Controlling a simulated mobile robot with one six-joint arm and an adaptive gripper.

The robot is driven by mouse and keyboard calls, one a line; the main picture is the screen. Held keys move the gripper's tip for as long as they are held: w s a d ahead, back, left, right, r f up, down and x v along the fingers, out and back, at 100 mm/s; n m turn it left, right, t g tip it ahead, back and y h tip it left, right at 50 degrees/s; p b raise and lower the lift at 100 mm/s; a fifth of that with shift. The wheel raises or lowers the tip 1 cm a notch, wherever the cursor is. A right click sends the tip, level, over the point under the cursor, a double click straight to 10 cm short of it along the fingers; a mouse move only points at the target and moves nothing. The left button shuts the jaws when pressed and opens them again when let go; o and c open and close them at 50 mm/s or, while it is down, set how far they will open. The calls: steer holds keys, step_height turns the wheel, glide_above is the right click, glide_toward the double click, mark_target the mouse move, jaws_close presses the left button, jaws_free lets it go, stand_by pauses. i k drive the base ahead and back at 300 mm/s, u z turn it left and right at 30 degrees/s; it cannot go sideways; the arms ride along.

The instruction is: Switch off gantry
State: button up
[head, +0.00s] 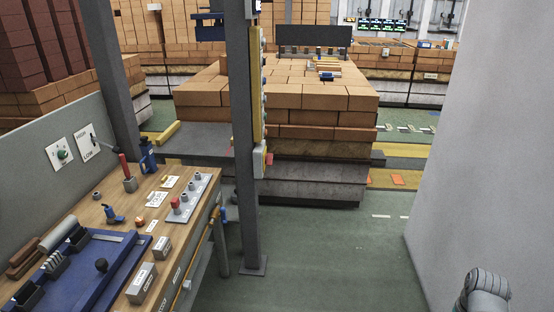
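No control in the head view carries a label I can read as gantry. On the grey back panel at left is a white plate with a green knob (62,155). Beside it is a lever switch plate (88,143) marked HIGH and LOW; its lever points up and left. On the wooden bench (119,220) below stand a red-handled lever (125,170) and a grey control box with a red button (175,203). A yellow upright control strip (258,90) is partly hidden behind a grey post. My gripper's fingers do not show.
The grey post (246,150) stands right of the bench. Stacked orange bricks (320,96) fill the middle back. A pale wall (485,150) closes the right side. Green floor (325,255) is clear between bench and wall. A blue tray (110,262) lies on the bench.

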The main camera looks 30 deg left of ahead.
mark_target(269, 157)
steer(key=z, duration=0.05)
steer(key=i, duration=1.6)
steer(key=u, duration=1.95)
steer(key=i, duration=1)
